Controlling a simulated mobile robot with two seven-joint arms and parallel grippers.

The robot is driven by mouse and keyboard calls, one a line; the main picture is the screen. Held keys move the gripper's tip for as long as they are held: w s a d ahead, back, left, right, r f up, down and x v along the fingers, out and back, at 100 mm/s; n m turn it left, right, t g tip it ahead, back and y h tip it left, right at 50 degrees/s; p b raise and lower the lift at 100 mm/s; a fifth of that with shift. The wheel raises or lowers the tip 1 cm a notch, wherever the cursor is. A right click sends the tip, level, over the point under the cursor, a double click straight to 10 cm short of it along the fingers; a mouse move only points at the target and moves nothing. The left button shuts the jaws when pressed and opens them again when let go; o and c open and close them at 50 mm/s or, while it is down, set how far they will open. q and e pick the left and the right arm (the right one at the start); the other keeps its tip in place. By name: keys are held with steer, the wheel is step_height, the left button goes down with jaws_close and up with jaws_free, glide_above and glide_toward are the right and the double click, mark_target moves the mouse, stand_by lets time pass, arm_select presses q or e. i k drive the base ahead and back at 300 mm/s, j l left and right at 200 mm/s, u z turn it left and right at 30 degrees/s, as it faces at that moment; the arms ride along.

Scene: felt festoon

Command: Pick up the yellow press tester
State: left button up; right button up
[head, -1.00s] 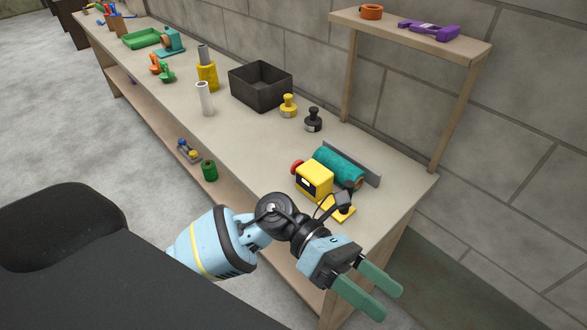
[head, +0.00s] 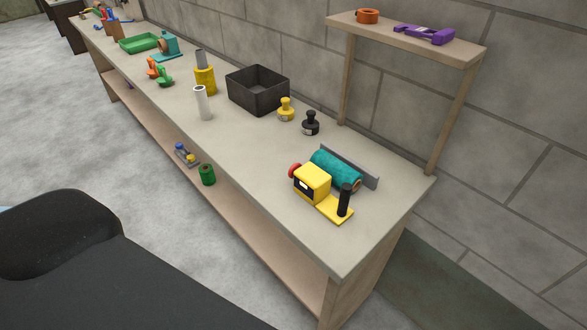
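The yellow press tester (head: 313,183) stands near the front right end of the long workbench. It has a boxy yellow body with a dark window, a red knob on its left side, and a flat yellow foot plate with an upright black post (head: 345,200). It stands close in front of a teal roll (head: 336,168) on a grey holder, and I cannot tell whether they touch. Nothing covers the tester's near side. Neither of my grippers shows in the head view.
The workbench (head: 262,160) is clear left of the tester. Behind stand a black stamp (head: 311,124), a yellow stamp (head: 286,111) and a dark open box (head: 258,90). A raised shelf (head: 455,47) holds an orange ring and a purple tool. A green cylinder (head: 207,174) is on the lower shelf.

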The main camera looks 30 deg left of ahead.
mark_target(311, 182)
steer(key=i+j+z, duration=0.1)
steer(key=j+z, duration=0.2)
steer(key=j, duration=0.45)
steer(key=j+z, duration=0.25)
steer(key=j, duration=0.45)
steer(key=j+z, duration=0.3)
steer(key=j, duration=0.5)
steer(key=k+j+z, duration=0.15)
steer(key=j+z, duration=0.15)
steer(key=j, duration=0.4)
steer(key=l+u, duration=0.5)
steer(key=l, duration=0.5)
steer(key=k+l, duration=0.3)
